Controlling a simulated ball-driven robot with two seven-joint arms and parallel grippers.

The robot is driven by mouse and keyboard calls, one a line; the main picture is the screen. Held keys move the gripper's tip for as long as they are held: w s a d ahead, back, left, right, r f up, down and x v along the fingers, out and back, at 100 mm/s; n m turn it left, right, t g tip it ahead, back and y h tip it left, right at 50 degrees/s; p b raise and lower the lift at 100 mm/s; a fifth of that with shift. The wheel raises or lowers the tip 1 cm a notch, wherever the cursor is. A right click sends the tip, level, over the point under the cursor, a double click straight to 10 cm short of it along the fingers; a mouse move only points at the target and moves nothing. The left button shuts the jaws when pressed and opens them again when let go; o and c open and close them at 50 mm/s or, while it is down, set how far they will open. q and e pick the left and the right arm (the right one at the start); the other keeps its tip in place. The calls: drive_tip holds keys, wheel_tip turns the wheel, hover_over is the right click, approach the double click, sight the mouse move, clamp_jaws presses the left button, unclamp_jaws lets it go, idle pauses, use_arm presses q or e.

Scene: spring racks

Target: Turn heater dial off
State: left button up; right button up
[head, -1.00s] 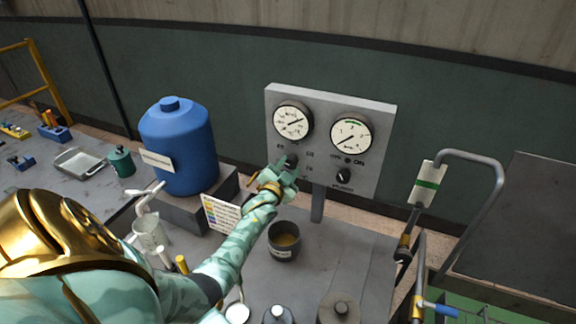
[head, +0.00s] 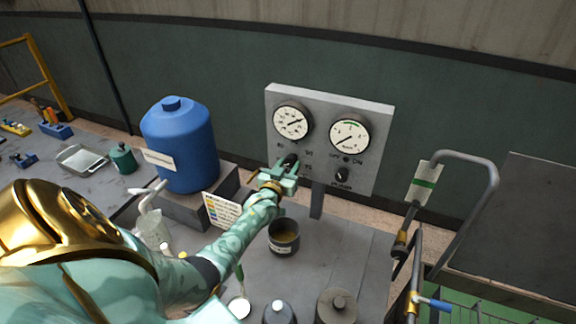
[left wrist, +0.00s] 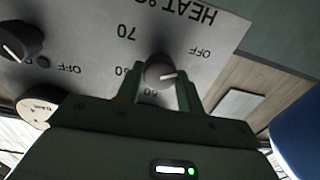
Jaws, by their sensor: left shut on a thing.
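The heater dial (head: 291,160) is a black knob under the left gauge on the grey upright panel. The fingers hide part of the dial's scale. My right gripper is in neither view.
A second black knob (head: 342,175) sits to the right under the right gauge (head: 349,133). A blue drum (head: 180,148) stands left of the panel. A dark pot (head: 284,238) stands on the bench below my left forearm.

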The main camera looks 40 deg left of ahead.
use_arm(q)
drive_tip(key=shift+f, duration=0.1)
idle(0.4)
drive_tip(key=o, duration=1)
drive_tip(key=p+v, duration=0.1)
drive_tip(key=v, duration=1.5)
drive_tip(key=shift+s, duration=0.2)
